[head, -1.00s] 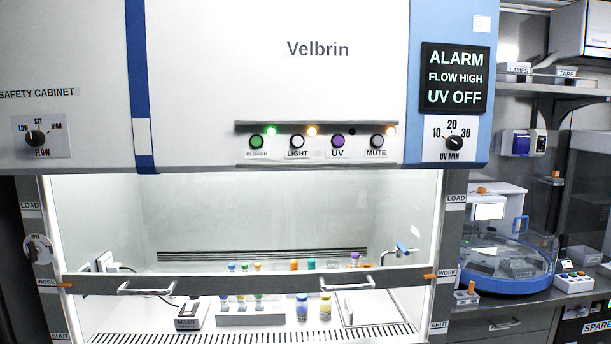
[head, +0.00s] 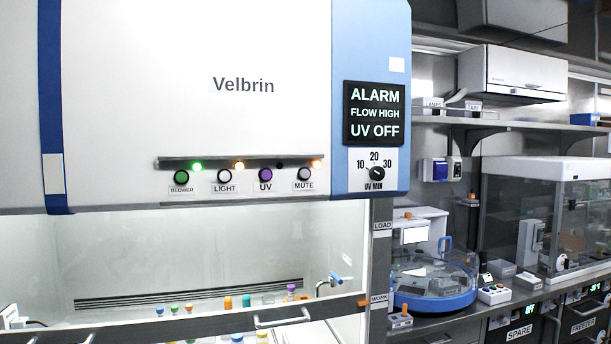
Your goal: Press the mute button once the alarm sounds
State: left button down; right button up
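The display (head: 374,114) at the cabinet's upper right reads ALARM, FLOW HIGH, UV OFF. To the left are the purple UV button (head: 265,175), the white light button (head: 225,176) and the green blower button (head: 181,177). The blower lamp is green and the light lamp orange; the UV lamp is dark. Neither gripper shows in the head view.
The UV minutes knob (head: 377,174) sits right of the buttons. The sash (head: 200,325) with metal handles crosses the cabinet opening, with capped vials behind it. A blue-rimmed round device (head: 435,299) and a glass-sided enclosure (head: 545,220) stand on the right bench. The space before the buttons is clear.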

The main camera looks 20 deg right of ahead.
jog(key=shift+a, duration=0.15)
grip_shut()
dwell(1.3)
